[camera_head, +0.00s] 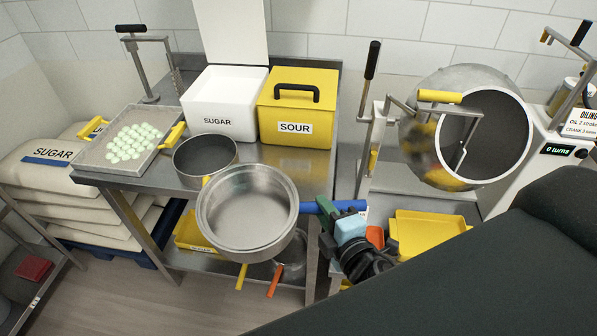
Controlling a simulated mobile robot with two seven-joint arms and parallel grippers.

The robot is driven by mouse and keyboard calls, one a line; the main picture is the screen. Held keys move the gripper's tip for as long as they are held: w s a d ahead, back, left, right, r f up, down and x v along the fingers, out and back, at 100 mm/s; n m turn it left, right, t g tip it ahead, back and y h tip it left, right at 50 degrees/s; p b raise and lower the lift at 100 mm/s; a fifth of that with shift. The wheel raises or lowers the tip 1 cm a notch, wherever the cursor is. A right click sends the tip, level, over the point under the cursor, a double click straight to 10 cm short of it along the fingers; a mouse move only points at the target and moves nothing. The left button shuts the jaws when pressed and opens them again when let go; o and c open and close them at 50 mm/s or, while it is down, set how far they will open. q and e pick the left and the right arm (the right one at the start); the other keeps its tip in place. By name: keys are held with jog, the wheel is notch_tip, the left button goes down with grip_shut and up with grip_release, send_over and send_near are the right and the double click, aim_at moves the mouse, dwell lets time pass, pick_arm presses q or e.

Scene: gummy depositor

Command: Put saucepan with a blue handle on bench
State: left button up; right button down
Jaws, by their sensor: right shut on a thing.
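The steel saucepan (246,218) is empty and roughly level, its open top facing up. Its blue handle (316,207) points right. My left gripper is not in view.
On the bench stand a tray of pale green gummies (126,141), a grey round pan (205,158), a white SUGAR box (222,106) and a yellow SOUR box (297,108). A tilted steel drum (420,110) stands right. Bare bench shows right of the saucepan.

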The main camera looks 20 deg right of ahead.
jog(key=w+d+r+m+g+h, duration=0.2)
jog(key=w+d+r+m+h, duration=0.1)
jog(key=w+d+r, duration=1.05)
notch_tip(320, 180, down, 19)
jog(key=shift+d+r+b, duration=0.15)
jog(key=shift+b, duration=0.3)
jog(key=shift+f, duration=0.2)
jog(key=c, duration=1.2)
grip_release()
jog(key=shift+s, duration=0.1)
jog(key=shift+c, duration=0.2)
